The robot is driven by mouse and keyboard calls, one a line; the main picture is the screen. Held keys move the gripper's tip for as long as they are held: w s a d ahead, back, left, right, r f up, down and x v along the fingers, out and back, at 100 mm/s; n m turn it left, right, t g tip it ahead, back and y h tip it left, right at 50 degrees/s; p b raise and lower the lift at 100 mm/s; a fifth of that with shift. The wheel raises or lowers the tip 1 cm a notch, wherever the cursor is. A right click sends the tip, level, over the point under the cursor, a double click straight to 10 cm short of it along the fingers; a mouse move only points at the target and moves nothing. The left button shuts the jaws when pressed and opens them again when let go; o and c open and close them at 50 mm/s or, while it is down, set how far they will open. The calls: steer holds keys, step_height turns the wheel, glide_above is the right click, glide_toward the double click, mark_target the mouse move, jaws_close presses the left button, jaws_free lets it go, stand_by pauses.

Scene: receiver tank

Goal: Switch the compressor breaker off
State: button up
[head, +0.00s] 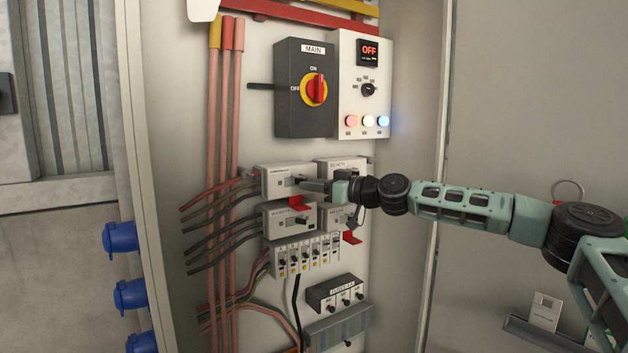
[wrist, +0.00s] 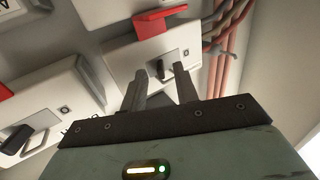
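The compressor breaker (head: 277,184) is the upper left white box of the breaker group on the panel; its small label is hard to read. It also shows in the wrist view (wrist: 135,62), upside down, with a short dark toggle (wrist: 160,69) on its face. My gripper (head: 312,186) is in front of this box's right part. In the wrist view its two grey fingers (wrist: 160,82) are apart, with the toggle showing in the gap between their tips. I cannot tell whether they touch it. In the head view the gripper hides the toggle.
The bench breaker (head: 342,163) is close on the right, partly behind my gripper. The main switch (head: 305,88) and a control box (head: 364,50) reading OFF are above.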

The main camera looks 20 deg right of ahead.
jaws_close()
steer(key=shift+a+f+b, duration=0.1)
steer(key=shift+a+b, duration=0.05)
steer(key=shift+b, duration=0.25)
steer(key=m+t+h+b, duration=0.1)
steer(key=s+a+m+t+h+b, duration=0.1)
steer(key=shift+b, duration=0.35)
steer(key=m+t+h+b, duration=0.1)
steer(key=a+m+h+b, duration=0.1)
steer(key=h, duration=0.1)
steer(key=s+a+m+t+h+b, duration=0.1)
steer(key=h, duration=0.1)
steer(key=shift+t, duration=0.3)
steer(key=m+h, duration=0.1)
steer(key=a+m+h, duration=0.1)
steer(key=h, duration=0.1)
steer(key=m+h, duration=0.1)
steer(key=shift+s+a+r+t, duration=0.1)
steer(key=shift+a+r+t, duration=0.2)
steer(key=shift+t, duration=0.1)
steer(key=shift+a+m+h+p, duration=0.3)
steer(key=shift+m+h+p, duration=0.4)
steer(key=shift+h, duration=0.6)
steer(key=shift+a+m+h+p, duration=0.3)
steer(key=shift+m+h, duration=0.6)
steer(key=shift+h, duration=0.4)
steer(key=shift+f, duration=0.1)
